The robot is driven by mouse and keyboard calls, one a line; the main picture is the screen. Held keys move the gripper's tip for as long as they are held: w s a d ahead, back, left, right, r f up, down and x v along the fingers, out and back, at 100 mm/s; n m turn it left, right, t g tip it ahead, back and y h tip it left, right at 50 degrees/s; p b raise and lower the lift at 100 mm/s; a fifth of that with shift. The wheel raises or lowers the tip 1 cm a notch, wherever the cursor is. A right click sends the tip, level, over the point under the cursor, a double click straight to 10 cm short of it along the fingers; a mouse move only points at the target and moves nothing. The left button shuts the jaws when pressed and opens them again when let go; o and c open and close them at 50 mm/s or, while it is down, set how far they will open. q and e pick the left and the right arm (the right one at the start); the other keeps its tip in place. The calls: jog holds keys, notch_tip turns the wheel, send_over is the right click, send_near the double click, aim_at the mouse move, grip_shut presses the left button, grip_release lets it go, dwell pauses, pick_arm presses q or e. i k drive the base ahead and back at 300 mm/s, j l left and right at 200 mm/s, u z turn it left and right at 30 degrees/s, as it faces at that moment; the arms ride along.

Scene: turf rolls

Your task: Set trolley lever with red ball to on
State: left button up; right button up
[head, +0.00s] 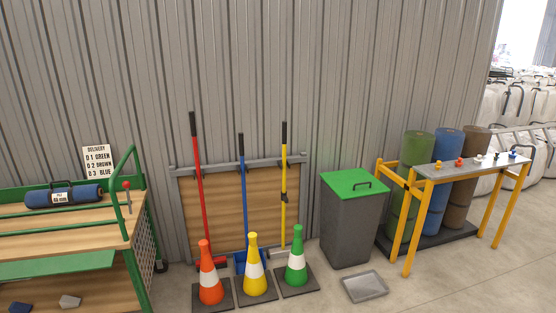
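The trolley (70,241) with green rails and wooden decks stands at the left of the head view, partly cut off by the left edge. Its lever with a red ball (126,186) stands near the right end of the trolley, by the green handle (131,165). The lever looks about upright, with the ball at its top. I cannot tell its on and off marks at this size. Neither of my grippers shows in this view.
A blue roll (80,194) lies on the trolley's upper deck. Orange (209,281), yellow (255,275) and green cones (296,261) stand right of the trolley. Beyond are a grey bin (349,230), a tray (365,287) and a yellow-legged table (468,171). Floor at lower right is clear.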

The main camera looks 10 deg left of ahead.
aim_at(126, 184)
jog(key=i+l+u, duration=0.1)
jog(key=i+u, duration=0.15)
jog(key=i, duration=0.3)
jog(key=i+l+u, duration=0.2)
jog(key=i, duration=0.3)
jog(key=i+l+u, duration=0.25)
jog(key=i, duration=0.3)
jog(key=i+l+u, duration=0.25)
jog(key=u, duration=0.25)
jog(key=i+l+u, duration=0.35)
jog(key=u, duration=0.15)
jog(key=i+l+u, duration=0.2)
jog(key=l+u, duration=0.3)
jog(key=i+l+u, duration=0.1)
jog(key=l+u, duration=0.8)
jog(key=l, duration=0.6)
